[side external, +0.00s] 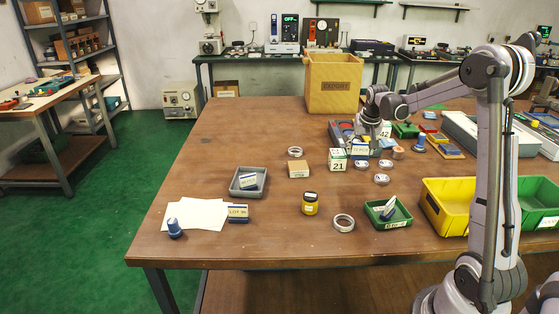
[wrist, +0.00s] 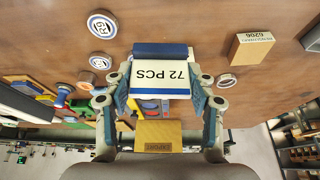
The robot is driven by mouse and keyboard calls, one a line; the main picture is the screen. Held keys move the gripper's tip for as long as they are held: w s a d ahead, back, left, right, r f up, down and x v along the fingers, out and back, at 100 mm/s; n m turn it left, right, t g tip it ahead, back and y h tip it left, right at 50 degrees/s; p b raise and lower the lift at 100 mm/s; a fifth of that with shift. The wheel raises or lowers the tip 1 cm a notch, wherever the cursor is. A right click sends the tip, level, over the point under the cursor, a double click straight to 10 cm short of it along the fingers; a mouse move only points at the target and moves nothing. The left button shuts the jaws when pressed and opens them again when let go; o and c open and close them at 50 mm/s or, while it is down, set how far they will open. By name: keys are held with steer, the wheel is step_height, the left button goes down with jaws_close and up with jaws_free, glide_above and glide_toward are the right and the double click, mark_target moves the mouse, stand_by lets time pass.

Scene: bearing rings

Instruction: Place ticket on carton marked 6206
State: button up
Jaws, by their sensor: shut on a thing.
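My gripper (side external: 368,142) is shut on a ticket (wrist: 158,75), a white card reading "72 PCS" with a blue base, held between both fingertips in the wrist view.
Several round labelled pieces (side external: 383,179) lie nearby. A grey tray (side external: 235,190) and green tray (side external: 401,218) hold other tickets. A large Export box (side external: 333,98) stands behind.

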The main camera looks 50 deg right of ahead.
steer(key=w+r+n, duration=0.1)
steer(key=w+r, duration=0.1)
steer(key=w, duration=0.9)
glide_toward(298, 163)
steer(key=shift+w+d+r, duration=0.1)
steer(key=shift+w+d, duration=0.05)
steer(key=shift+d, duration=0.35)
steer(key=shift+w+d, duration=0.15)
steer(key=shift+d, duration=0.4)
steer(key=shift+w+a+f, duration=0.25)
steer(key=shift+w+f, duration=0.05)
steer(key=shift+w, duration=0.05)
steer(key=shift+f, duration=2)
steer(key=shift+f, duration=0.15)
steer(key=o, duration=1.2)
